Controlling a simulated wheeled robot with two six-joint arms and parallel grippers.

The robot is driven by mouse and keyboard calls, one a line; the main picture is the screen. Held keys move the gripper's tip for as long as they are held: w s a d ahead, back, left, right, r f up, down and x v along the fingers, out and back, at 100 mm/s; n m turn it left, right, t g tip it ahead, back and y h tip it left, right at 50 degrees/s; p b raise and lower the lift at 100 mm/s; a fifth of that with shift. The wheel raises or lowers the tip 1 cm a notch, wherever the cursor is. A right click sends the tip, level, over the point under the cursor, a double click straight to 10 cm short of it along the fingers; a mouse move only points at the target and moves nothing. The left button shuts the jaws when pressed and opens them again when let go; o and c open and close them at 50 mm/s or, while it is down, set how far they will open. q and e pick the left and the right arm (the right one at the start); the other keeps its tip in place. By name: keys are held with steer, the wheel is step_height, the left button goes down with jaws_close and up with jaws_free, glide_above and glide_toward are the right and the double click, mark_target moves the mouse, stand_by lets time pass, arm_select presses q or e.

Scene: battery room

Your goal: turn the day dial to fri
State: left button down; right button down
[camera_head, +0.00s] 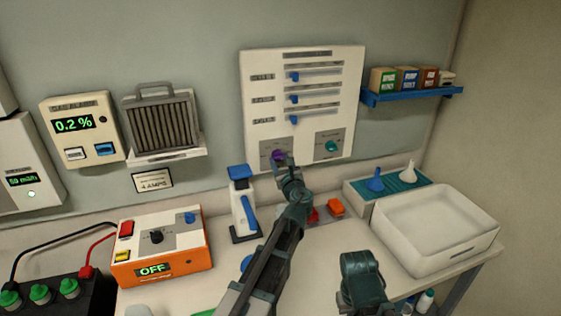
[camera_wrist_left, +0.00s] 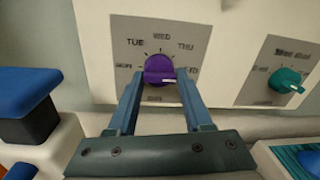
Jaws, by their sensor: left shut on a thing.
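The day dial is a purple knob on a grey plate at the lower left of the white wall panel. In the left wrist view the knob (camera_wrist_left: 159,69) sits between my left fingers, with TUE, WED and THU printed above it; the labels at its sides are harder to read. My left gripper (camera_wrist_left: 160,82) is shut on the knob. In the head view the purple knob (camera_head: 278,155) shows just beyond my left gripper (camera_head: 283,160). Which label the knob points at is unclear. Of my right arm only a dark part shows at the bottom; its fingers are not seen.
A teal dial (camera_head: 331,146) is right of the day dial, under several blue sliders (camera_head: 294,98). A blue-and-white bottle-like device (camera_head: 242,205) stands left of my left arm. An orange box (camera_head: 163,250) and a white basin (camera_head: 432,228) flank the bench.

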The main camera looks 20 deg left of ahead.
arm_select(q)
steer(key=shift+s, duration=0.1)
stand_by(0.4)
steer(key=shift+c, duration=1.8)
jaws_free()
steer(key=shift+a, duration=0.15)
steer(key=v, duration=1.4)
